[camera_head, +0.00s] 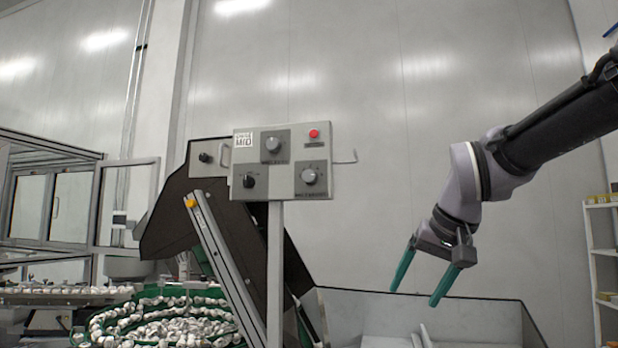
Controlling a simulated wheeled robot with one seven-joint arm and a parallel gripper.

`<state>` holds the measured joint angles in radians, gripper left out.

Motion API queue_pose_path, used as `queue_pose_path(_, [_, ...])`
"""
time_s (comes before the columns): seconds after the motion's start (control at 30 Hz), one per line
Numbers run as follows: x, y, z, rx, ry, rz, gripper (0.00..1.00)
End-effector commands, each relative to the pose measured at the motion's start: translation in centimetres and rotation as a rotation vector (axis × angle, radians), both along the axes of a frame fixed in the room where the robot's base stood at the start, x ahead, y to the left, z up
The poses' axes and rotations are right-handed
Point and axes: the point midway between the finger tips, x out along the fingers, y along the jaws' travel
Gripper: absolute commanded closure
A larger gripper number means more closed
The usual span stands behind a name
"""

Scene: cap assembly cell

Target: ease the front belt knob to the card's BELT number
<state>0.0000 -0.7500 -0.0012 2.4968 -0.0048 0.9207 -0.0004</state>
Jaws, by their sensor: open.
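A grey control panel (282,163) stands on a post left of the picture's middle. It carries a grey knob at the top (272,144), a black knob at lower left (249,181) and a grey knob at lower right (310,176). Their labels and dial numbers are too small to read, so I cannot tell which is the front belt knob. A small white card (244,139) with dark print sits at the panel's upper left; its number is unclear. My gripper (413,297) is open and empty, green fingers pointing down, right of and below the panel, apart from it.
A red button (314,133) is at the panel's upper right, with a thin hook (345,157) beyond its edge. A dark inclined conveyor (175,215) stands behind. A green bowl (150,300) of white caps is at lower left. A grey bin (480,318) lies below my gripper.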

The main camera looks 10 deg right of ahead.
Motion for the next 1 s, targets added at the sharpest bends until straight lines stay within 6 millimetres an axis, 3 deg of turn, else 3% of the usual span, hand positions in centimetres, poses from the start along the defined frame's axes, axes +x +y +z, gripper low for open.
queue_pose_path(0.33, [0.2, 0.1, -0.1, -0.06, 0.027, 0.03, 0.23])
queue_pose_path(0.57, [2.4, 0.2, 1.1, -0.449, 0.127, 0.161, 0.23])
queue_pose_path(0.77, [7.1, 2.2, 6.2, -0.859, 0.047, 0.215, 0.23])
queue_pose_path(0.87, [9.7, 5.0, 9.9, -1.033, -0.073, 0.216, 0.23])
queue_pose_path(1.0, [12.3, 11.1, 15.5, -1.206, -0.308, 0.197, 0.23])
